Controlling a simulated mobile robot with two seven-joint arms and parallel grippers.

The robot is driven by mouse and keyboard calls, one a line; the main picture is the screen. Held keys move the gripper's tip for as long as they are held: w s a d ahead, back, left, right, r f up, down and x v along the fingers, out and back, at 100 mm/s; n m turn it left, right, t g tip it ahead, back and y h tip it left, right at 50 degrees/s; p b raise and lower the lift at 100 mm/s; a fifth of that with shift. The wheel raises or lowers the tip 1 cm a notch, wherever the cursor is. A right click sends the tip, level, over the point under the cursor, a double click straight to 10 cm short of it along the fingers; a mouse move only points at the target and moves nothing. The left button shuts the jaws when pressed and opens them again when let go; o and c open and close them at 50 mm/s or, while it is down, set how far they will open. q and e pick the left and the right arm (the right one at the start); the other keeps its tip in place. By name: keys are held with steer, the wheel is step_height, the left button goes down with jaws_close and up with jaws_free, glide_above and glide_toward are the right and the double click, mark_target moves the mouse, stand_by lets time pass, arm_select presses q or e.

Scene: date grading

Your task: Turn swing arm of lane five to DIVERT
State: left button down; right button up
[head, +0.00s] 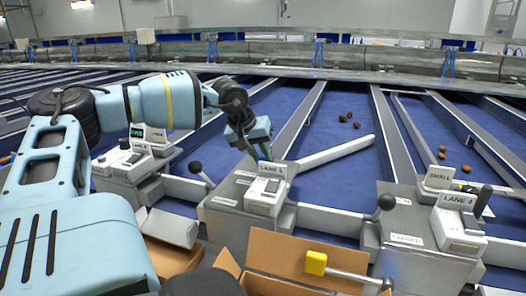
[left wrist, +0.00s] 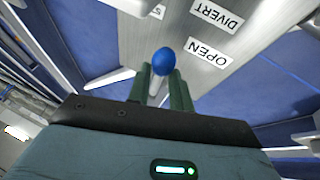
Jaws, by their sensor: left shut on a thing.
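The lane five housing (head: 225,200) stands in the middle of the head view with a "LANE 5" sign (head: 271,168) on it. Its pale swing arm (head: 335,152) slants out over the blue belt, up and to the right. My left gripper (head: 262,152) is above the back of this housing. In the left wrist view its green fingers (left wrist: 160,88) are shut on a lever with a blue knob (left wrist: 163,61). The knob appears near the OPEN label (left wrist: 208,53), with the DIVERT label (left wrist: 217,15) beyond. The head view hides the lever's grip. My right gripper is not in view.
A black-knobbed lever (head: 196,168) stands left of the housing. The lane four housing (head: 410,225), with its "LANE 4" sign (head: 457,203), is at right. Dark dates (head: 346,120) lie on the belt behind.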

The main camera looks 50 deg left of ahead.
arm_select(q)
steer(key=shift+s+a+m, duration=0.1)
steer(key=shift+a+m, duration=0.05)
steer(key=shift+m, duration=0.15)
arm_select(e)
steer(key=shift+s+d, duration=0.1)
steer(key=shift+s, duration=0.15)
arm_select(q)
steer(key=c, duration=1.3)
jaws_free()
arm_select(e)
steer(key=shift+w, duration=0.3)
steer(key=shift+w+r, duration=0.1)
arm_select(q)
steer(key=shift+s+r, duration=0.1)
steer(key=shift+r, duration=0.1)
steer(key=p+v, duration=0.2)
steer(key=v, duration=0.5)
steer(key=shift+s+a+r, duration=0.1)
steer(key=shift+s+r, duration=0.05)
steer(key=shift+r, duration=0.05)
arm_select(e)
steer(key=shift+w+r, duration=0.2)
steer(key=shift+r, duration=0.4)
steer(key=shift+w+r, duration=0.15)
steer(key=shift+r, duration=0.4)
